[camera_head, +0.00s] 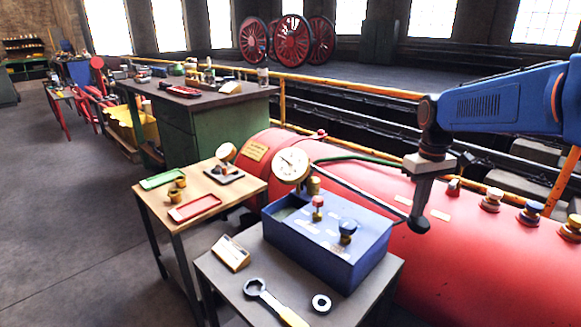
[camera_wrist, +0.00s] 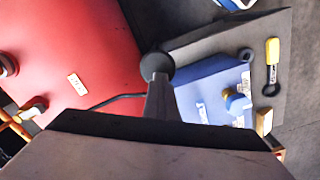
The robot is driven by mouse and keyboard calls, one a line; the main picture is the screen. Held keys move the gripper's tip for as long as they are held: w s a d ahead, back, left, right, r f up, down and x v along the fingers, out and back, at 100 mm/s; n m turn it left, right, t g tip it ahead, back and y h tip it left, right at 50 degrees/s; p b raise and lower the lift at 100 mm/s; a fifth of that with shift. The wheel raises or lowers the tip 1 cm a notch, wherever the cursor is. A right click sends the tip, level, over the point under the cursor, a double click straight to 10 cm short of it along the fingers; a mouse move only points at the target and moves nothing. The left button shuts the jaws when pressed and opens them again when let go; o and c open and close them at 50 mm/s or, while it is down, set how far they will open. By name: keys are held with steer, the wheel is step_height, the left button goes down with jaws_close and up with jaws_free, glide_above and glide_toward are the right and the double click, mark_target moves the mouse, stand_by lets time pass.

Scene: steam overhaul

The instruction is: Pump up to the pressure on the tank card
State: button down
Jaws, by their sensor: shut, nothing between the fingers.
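The blue pump box (camera_head: 328,240) stands on the front grey table, and in the wrist view (camera_wrist: 215,88) it is at the right. Its round dial gauge (camera_head: 291,165) faces me; the needle is too small to read. The pump lever (camera_head: 365,194) slants down right to a dark round knob (camera_head: 419,224). My gripper (camera_head: 421,205) is shut and empty, pointing down with its tip at the knob; I cannot tell if they touch. The knob shows in the wrist view (camera_wrist: 158,65) at the fingertips. The red tank (camera_head: 450,255) bears a yellow card (camera_head: 257,151), unreadable from here.
On the front table (camera_head: 228,285) lie a spanner (camera_head: 272,300), a ring (camera_head: 321,303) and a small card holder (camera_head: 231,253). A wooden side table (camera_head: 150,205) holds a green tray, a red tray and brass fittings. Coloured valves (camera_head: 530,212) top the tank. Floor at left is clear.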

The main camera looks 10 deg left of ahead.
step_height(320, 180, up, 16)
steer(key=shift+f, duration=0.25)
stand_by(0.3)
steer(key=shift+f, duration=0.1)
stand_by(0.4)
steer(key=shift+f, duration=7.7)
step_height(320, 180, up, 16)
steer(key=shift+f, duration=0.2)
steer(key=shift+f, duration=0.1)
